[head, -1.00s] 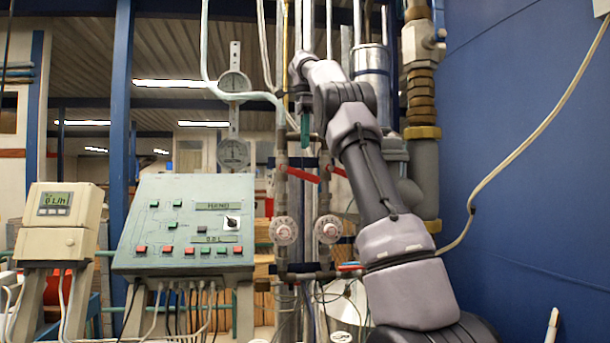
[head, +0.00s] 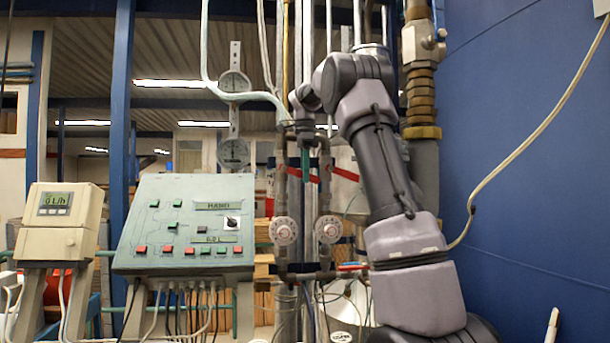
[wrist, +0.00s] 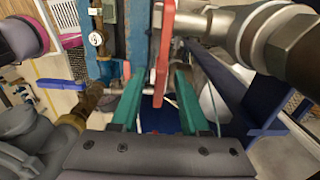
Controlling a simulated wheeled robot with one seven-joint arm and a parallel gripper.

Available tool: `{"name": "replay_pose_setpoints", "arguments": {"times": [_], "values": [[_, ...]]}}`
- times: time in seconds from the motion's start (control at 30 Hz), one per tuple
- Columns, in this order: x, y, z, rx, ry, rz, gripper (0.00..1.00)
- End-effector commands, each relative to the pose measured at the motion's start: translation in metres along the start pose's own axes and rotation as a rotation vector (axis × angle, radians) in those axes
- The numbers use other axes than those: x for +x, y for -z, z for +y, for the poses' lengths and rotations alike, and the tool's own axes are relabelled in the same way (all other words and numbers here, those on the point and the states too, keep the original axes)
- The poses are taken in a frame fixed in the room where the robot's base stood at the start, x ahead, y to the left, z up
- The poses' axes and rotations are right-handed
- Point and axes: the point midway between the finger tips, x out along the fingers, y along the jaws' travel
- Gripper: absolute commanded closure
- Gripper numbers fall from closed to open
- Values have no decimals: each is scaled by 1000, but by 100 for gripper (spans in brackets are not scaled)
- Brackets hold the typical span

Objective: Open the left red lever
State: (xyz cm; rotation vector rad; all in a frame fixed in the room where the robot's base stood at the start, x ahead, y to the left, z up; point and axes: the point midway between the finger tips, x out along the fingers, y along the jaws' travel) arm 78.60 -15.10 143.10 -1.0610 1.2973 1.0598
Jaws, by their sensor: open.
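The left red lever (head: 291,173) is on the left vertical pipe in the head view and slopes slightly down to the right. In the wrist view a red lever (wrist: 165,35) runs lengthwise between the green fingers. My gripper (head: 306,176) points down at the left lever's right end in the head view and hides part of it. My gripper (wrist: 160,70) is open in the wrist view, with one finger on each side of the lever; I cannot tell whether either touches it. The right red lever (head: 345,173) is on the neighbouring pipe.
Two round meters (head: 283,231) sit on the pipes below the levers. A control panel (head: 185,225) with buttons stands to the left. A thick brass-fitted pipe (head: 421,95) and a blue wall (head: 530,160) are to the right. A silver pipe fitting (wrist: 265,35) is close to the right finger.

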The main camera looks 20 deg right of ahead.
Motion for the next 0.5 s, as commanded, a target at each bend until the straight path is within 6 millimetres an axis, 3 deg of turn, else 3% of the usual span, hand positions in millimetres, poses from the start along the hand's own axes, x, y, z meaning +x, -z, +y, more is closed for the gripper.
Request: {"name": "replay_pose_setpoints", "arguments": {"times": [0.23,0.27,0.37,0.5], "values": [[1,0,0,0,0,-1,55],[1,0,0,0,0,-1,59],[1,0,0,0,0,0,97],[1,0,0,0,0,0,100]]}}
